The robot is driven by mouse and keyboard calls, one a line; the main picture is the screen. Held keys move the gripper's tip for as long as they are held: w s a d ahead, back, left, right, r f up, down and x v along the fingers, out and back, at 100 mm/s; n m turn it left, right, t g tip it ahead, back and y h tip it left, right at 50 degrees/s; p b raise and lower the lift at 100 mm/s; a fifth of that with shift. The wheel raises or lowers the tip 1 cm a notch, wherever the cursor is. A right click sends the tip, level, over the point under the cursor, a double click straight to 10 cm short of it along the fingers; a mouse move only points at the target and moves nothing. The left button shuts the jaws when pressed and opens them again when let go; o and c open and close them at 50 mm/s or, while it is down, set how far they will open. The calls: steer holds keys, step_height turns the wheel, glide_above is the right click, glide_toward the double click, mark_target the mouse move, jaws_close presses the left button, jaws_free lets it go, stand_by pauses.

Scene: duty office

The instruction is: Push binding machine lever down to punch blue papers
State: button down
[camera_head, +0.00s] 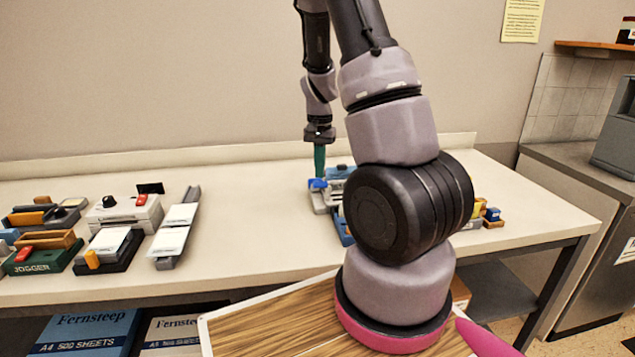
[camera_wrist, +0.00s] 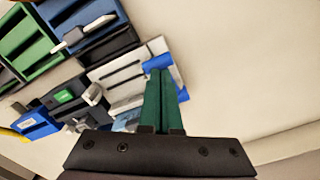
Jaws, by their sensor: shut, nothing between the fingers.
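The binding machine (camera_head: 321,198) is a light grey device with blue parts on the table, partly hidden behind my arm in the head view. It also shows in the wrist view (camera_wrist: 122,75) as a pale body with slots. A blue piece (camera_wrist: 160,63) lies at its end, right by my fingertips; I cannot tell if this is the lever or the blue papers. My gripper (camera_head: 319,174) points down with its green fingers shut and empty. In the wrist view the shut fingers (camera_wrist: 161,80) overlap the blue piece; whether they touch it is unclear.
The white table (camera_head: 250,235) holds a green jogger (camera_head: 45,258), a white device with a red switch (camera_head: 125,215) and a long grey tool with white pads (camera_head: 175,230) at left. Small yellow and blue items (camera_head: 490,213) stand at right. Table between is clear.

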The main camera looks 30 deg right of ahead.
steer(key=shift+r, duration=2.65)
steer(key=shift+r, duration=0.15)
steer(key=s+a+r+n+t+y, duration=0.1)
steer(key=s+a+r+t, duration=0.1)
steer(key=s+a+r, duration=0.35)
steer(key=s+a+r+n+t+y, duration=0.1)
steer(key=s+a+r+t, duration=0.1)
steer(key=r, duration=0.7)
steer(key=s+a+r+n+t, duration=0.1)
steer(key=s+a+r, duration=0.2)
steer(key=s, duration=0.3)
steer(key=s+a+r+n+t, duration=0.2)
steer(key=s+a+r, duration=0.1)
steer(key=s+r, duration=0.2)
steer(key=shift+s+r, duration=0.15)
steer(key=shift+s, duration=0.45)
steer(key=shift+d, duration=0.1)
